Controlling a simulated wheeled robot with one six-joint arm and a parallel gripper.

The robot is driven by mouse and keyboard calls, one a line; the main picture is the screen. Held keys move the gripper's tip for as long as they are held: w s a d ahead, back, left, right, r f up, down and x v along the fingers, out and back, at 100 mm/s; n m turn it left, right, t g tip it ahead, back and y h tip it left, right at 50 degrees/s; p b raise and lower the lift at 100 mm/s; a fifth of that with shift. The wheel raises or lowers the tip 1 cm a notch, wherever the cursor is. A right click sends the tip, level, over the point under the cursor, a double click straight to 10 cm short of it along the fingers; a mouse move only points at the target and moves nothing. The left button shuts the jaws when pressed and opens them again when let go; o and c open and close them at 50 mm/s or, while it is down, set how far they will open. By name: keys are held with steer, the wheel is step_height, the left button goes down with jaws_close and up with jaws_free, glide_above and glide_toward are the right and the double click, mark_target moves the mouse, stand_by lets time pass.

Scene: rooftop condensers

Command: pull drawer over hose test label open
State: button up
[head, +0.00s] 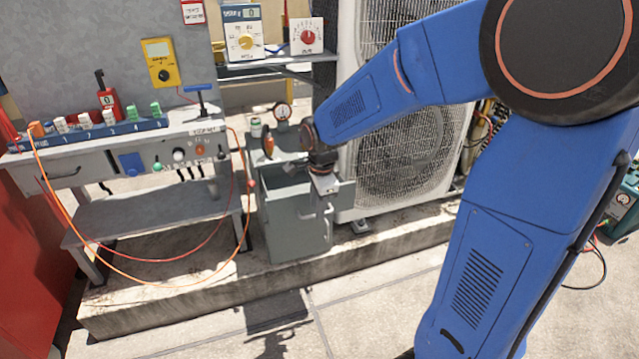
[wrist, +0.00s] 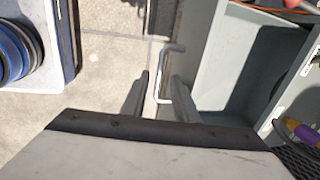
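The grey-green drawer (head: 295,235) of a small cabinet stands pulled out, with its hollow inside showing. It also shows open in the wrist view (wrist: 213,75). Its pale bar handle (wrist: 162,85) is on the outer front face. My gripper (wrist: 160,80) has one finger on each side of the handle, with a visible gap on the left finger's side. In the head view my gripper (head: 324,188) is at the drawer's front edge and partly hides the handle. The hose test label cannot be read.
The cabinet top (head: 285,140) carries a gauge and bottles. A workbench (head: 110,150) with an orange cable stands to the left. A condenser unit (head: 410,160) stands behind on the right. The floor (head: 350,310) in front is clear beyond the concrete ledge.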

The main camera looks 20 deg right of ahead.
steer(key=s+r, duration=0.3)
steer(key=r, duration=1.3)
steer(key=s+d+f+n+t, duration=0.1)
steer(key=s+d+f+n, duration=0.1)
steer(key=s+n, duration=0.4)
steer(key=s+d+f+n, duration=0.1)
steer(key=s+d+n, duration=0.1)
steer(key=s+n, duration=0.4)
steer(key=s+d+f+n+t, duration=0.1)
steer(key=s+n, duration=0.4)
steer(key=s, duration=0.6)
steer(key=shift+d+f+n+t, duration=0.3)
steer(key=shift+d+f+n, duration=0.15)
steer(key=shift+f, duration=0.35)
steer(key=shift+s, duration=0.1)
